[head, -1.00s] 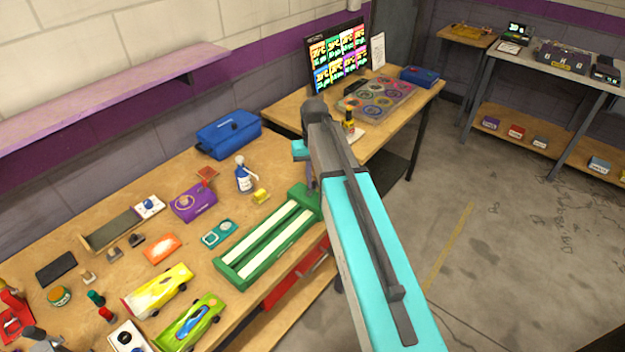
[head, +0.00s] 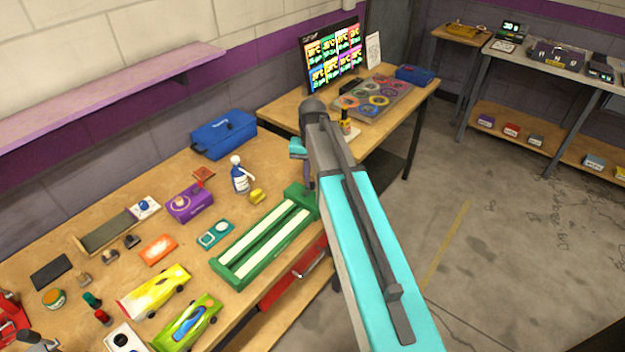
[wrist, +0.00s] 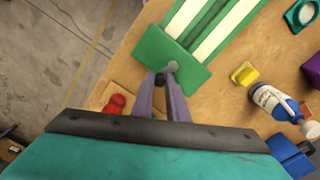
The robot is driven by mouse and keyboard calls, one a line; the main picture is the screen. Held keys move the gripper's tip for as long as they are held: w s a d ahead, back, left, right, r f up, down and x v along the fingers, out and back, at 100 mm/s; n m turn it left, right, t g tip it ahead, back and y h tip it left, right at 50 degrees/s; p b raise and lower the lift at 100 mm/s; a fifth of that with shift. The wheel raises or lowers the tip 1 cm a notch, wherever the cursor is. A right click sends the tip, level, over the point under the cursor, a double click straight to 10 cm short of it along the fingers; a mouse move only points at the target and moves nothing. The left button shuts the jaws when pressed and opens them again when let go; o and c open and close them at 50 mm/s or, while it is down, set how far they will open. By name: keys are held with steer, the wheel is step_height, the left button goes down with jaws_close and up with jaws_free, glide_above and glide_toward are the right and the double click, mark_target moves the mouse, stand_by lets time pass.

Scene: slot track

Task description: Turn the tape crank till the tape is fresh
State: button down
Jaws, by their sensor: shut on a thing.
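A green frame (head: 240,268) with two long white tape strips (head: 262,238) lies on the wooden bench. Its green end plate (wrist: 155,55) shows in the wrist view. A small grey round crank knob (wrist: 172,67) is at that plate. My gripper (wrist: 166,80) is at the knob, its two purple-grey fingers closed together on it. In the head view my teal arm covers most of the gripper and the crank. The strips look clean and pale where visible.
A white-and-blue bottle (head: 240,175) and a yellow piece (head: 257,196) stand near the frame's far end. A purple box (head: 190,203), a teal case (head: 215,234) and two toy cars (head: 187,322) are on the bench. Open floor (head: 500,260) lies to the right.

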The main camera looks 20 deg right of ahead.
mark_target(312, 183)
steer(key=c, duration=1.7)
jaws_free()
steer(key=shift+c, duration=0.2)
steer(key=shift+r, duration=0.2)
step_height(312, 183, up, 14)
steer(key=p, duration=0.7)
steer(key=shift+f, duration=0.25)
